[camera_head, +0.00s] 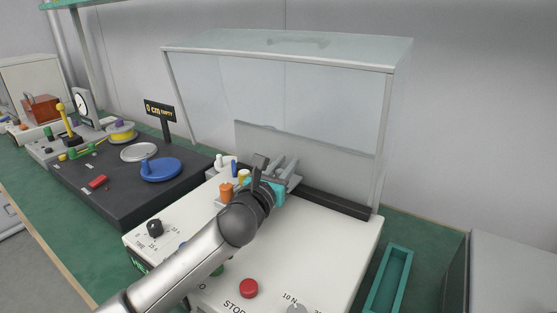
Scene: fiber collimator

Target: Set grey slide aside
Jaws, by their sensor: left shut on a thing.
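My left gripper (280,172) reaches from the lower left over the white machine (320,240), at the front of its clear hood. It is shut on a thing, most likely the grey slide. The grey shapes at the fingers overlap, so I cannot clearly separate the slide from the gripper. A bright teal part (278,190) shows just beside the black wrist. My right gripper is not in view.
A clear hood (280,90) stands over the machine's back. Orange, white and blue pegs (227,192) are close left of the gripper. A red stop button (248,288) is in front. An empty teal tray (390,283) lies to the right. A black panel (125,180) is at left.

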